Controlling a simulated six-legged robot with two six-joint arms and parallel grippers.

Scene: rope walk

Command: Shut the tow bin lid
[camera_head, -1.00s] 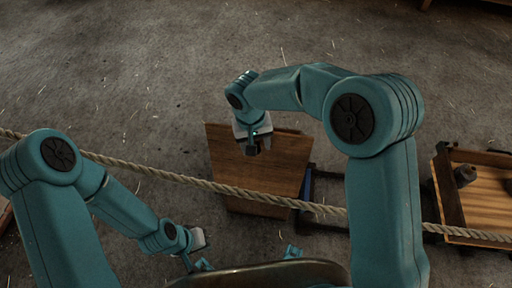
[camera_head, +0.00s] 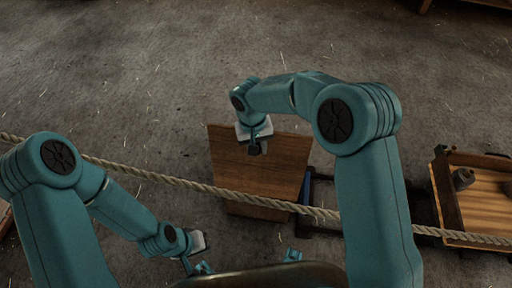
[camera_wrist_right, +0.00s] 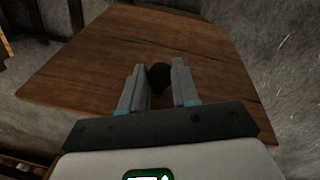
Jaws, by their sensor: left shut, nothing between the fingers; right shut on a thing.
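The tow bin lid (camera_head: 285,166) is a brown wooden panel, swung open to the left of what looks like the bin (camera_head: 319,190), mostly hidden behind my right arm. The lid also fills much of the right wrist view (camera_wrist_right: 90,65). My right gripper (camera_head: 256,148) is at the lid's upper middle. In the right wrist view, its fingers (camera_wrist_right: 158,88) are shut on a dark knob (camera_wrist_right: 159,75) on the lid. My left gripper (camera_head: 187,264) is shut and empty, low in the head view, away from the lid.
A thick rope (camera_head: 155,176) runs across the view, passing in front of the lid's lower part. A wooden tray (camera_head: 478,215) with a small dark grey object (camera_head: 463,178) stands at the right. The concrete floor (camera_head: 130,75) beyond the lid is clear.

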